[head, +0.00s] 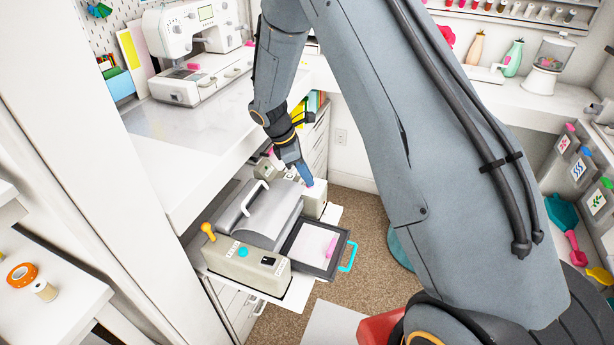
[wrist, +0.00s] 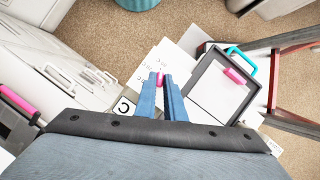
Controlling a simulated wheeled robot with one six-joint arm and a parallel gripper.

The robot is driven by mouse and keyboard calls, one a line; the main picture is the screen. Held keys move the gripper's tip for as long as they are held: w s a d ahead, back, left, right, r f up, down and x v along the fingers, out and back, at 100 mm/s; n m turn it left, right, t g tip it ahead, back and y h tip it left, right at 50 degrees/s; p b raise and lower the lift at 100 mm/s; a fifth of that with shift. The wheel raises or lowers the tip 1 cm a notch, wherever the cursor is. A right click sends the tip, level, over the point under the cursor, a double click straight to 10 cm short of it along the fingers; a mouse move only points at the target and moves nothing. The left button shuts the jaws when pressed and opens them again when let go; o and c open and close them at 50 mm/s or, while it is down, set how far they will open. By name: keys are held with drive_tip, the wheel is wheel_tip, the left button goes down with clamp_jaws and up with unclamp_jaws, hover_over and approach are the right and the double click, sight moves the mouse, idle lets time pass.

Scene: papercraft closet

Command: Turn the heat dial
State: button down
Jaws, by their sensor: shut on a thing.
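My gripper (wrist: 168,80) points down with its two blue fingers close together around a small pink piece, which I take to be the heat dial (wrist: 160,77). The dial sits on a white box with black marks around it. In the head view my gripper (head: 306,182) reaches down to the white box (head: 315,201) at the back end of the press (head: 262,213). The fingers hide most of the dial, so its setting cannot be read.
The press stands on a pulled-out shelf, with a yellow-knobbed lever (head: 208,231) and a cyan button (head: 243,252). Its open tray (head: 300,262) with a cyan handle (head: 348,256) sticks out to the right. A sewing machine (head: 190,50) stands on the counter above.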

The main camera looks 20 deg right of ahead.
drive_tip(key=c, duration=1.8)
unclamp_jaws()
drive_tip(key=shift+c, duration=0.2)
drive_tip(key=b+v, duration=0.2)
drive_tip(key=v, duration=0.5)
drive_tip(key=shift+r, duration=0.35)
drive_tip(key=shift+a, duration=0.15)
